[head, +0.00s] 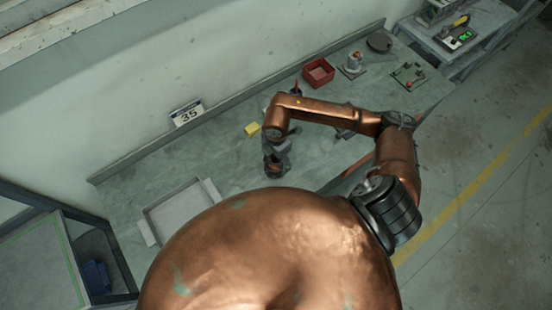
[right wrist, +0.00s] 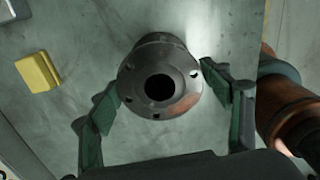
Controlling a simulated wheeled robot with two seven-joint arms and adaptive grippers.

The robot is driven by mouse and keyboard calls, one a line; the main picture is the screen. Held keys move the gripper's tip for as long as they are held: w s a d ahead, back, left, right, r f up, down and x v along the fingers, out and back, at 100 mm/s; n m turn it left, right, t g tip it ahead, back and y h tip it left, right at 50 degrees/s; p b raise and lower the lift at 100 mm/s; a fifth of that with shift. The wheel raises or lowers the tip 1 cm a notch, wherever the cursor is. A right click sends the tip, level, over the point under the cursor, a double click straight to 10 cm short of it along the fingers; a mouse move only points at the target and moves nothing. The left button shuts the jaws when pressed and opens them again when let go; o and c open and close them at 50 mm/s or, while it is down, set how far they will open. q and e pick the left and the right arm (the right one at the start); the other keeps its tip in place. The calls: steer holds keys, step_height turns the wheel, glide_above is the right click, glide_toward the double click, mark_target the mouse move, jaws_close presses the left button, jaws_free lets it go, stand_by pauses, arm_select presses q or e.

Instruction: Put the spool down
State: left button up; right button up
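The spool is a dark grey metal pipe piece with a round bolted flange. In the right wrist view the spool (right wrist: 184,101) is seen nearly end-on, flange and bore towards the camera, its far end at the top. The fingers of my right gripper (right wrist: 160,87) are spread wide, one on each side of the flange, very close to its rim. In the head view the right gripper (head: 277,166) is low over the middle of the bench; the spool is hard to pick out there. My left gripper is not in view.
A yellow block (head: 252,129) lies near the gripper and also in the wrist view (right wrist: 38,72). A grey tray (head: 150,213) is at the bench's left. A red bin (head: 318,73), a small fixture (head: 353,65) and a green plate (head: 408,75) are at the far right.

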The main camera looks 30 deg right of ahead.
steer(key=shift+o, duration=1.2)
steer(key=shift+r, duration=0.25)
step_height(320, 180, up, 12)
steer(key=b, duration=0.2)
